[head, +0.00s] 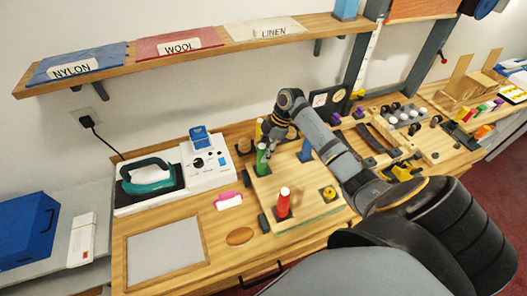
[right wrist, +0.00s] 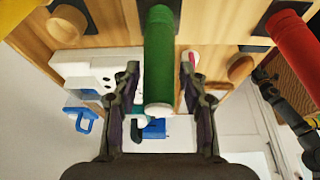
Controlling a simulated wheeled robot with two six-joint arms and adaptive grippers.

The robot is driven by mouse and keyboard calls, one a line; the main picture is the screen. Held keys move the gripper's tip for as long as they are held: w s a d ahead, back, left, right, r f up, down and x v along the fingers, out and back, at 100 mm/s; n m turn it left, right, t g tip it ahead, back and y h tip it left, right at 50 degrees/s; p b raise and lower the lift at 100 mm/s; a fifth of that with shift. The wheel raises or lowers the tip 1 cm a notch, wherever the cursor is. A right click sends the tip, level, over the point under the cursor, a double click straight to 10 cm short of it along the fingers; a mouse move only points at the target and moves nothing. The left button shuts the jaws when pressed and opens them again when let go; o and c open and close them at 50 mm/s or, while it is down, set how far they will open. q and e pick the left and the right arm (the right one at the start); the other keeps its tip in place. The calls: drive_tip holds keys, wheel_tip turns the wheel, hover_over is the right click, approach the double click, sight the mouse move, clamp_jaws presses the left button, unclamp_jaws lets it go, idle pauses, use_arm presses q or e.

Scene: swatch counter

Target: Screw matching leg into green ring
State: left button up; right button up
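A green leg (head: 262,160) stands upright on the wooden board (head: 310,217) in the head view. In the right wrist view the green leg (right wrist: 158,65) lies between the two fingers of my right gripper (right wrist: 165,105). The fingers are spread, with gaps visible on both sides of the leg. In the head view my right gripper (head: 272,147) is beside the leg's upper part. I cannot make out a green ring at the leg's foot. A red leg (head: 284,204), a blue leg (head: 305,151) and a yellow ring (head: 329,193) are also on the board. My left gripper is not in view.
A white control box (head: 207,162) and a teal iron (head: 147,177) stand left of the board. A shelf (head: 200,56) runs above. Racks of small parts are right.

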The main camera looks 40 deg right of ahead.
drive_tip(key=c, duration=0.7)
drive_tip(key=shift+r+p, duration=0.1)
drive_tip(key=shift+p, duration=0.2)
clamp_jaws()
drive_tip(key=m+p, duration=0.1)
drive_tip(key=p, duration=0.1)
drive_tip(key=r+m+t+p, duration=0.1)
drive_tip(key=m+p, duration=0.1)
drive_tip(key=p, duration=0.1)
drive_tip(key=shift+s+a+r+h, duration=0.1)
drive_tip(key=shift+s+a+h, duration=0.05)
drive_tip(key=shift+s+h, duration=0.15)
drive_tip(key=shift+f+m+t, duration=0.3)
drive_tip(key=shift+f+m, duration=0.45)
drive_tip(key=shift+m, duration=0.25)
drive_tip(key=shift+w+f+m+t+h+b, duration=0.15)
drive_tip(key=shift+m+t+h+b, duration=0.15)
drive_tip(key=shift+m+h, duration=0.35)
drive_tip(key=m, duration=0.4)
drive_tip(key=shift+a+t+h, duration=0.2)
drive_tip(key=shift+t+h, duration=0.15)
drive_tip(key=shift+t, duration=0.05)
drive_tip(key=m+h, duration=0.1)
drive_tip(key=m, duration=0.3)
drive_tip(key=shift+m+h, duration=0.35)
drive_tip(key=shift+h, duration=0.05)
